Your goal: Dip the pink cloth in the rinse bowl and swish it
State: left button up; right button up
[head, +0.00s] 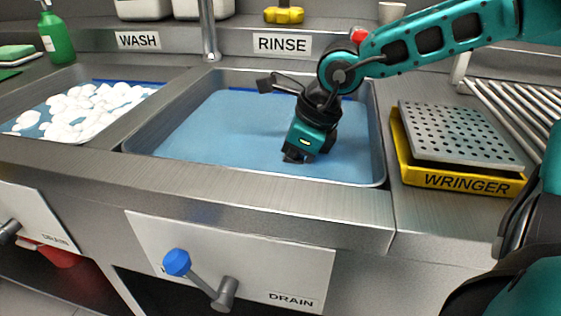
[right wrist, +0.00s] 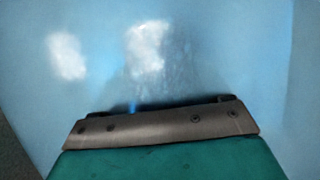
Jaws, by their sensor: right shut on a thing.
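The rinse bowl (head: 200,125) is a steel basin of blue water below the RINSE sign, in the middle of the head view. My right gripper (head: 297,158) points down into it, right of its middle, with its tip at the water. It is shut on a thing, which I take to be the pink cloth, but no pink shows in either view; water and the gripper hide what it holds. In the right wrist view blue water (right wrist: 220,60) with pale glare fills the space past the gripper's edge. My left gripper is not in view.
The wash basin (head: 55,88) with white foam is on the left. A yellow wringer (head: 455,180) with a perforated plate stands right of the rinse bowl, before a rack of bars (head: 510,105). A blue-knobbed drain lever (head: 195,278) is in front. The faucet (head: 208,35) stands behind.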

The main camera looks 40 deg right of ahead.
aim_at(267, 165)
jog(key=shift+s+d, duration=0.3)
jog(key=shift+s, duration=0.1)
jog(key=shift+w+a, duration=0.3)
jog(key=shift+w, duration=0.1)
jog(key=shift+w+a, duration=1.1)
jog(key=shift+w, duration=0.15)
jog(key=s+d, duration=0.2)
jog(key=shift+s+d+r, duration=0.15)
jog(key=shift+s, duration=0.15)
jog(key=shift+s+d, duration=0.25)
jog(key=shift+s, duration=0.15)
pick_arm(q)
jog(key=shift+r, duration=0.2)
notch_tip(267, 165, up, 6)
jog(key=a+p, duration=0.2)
jog(key=p, duration=0.7)
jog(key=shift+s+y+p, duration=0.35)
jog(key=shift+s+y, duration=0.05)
pick_arm(e)
notch_tip(267, 165, up, 16)
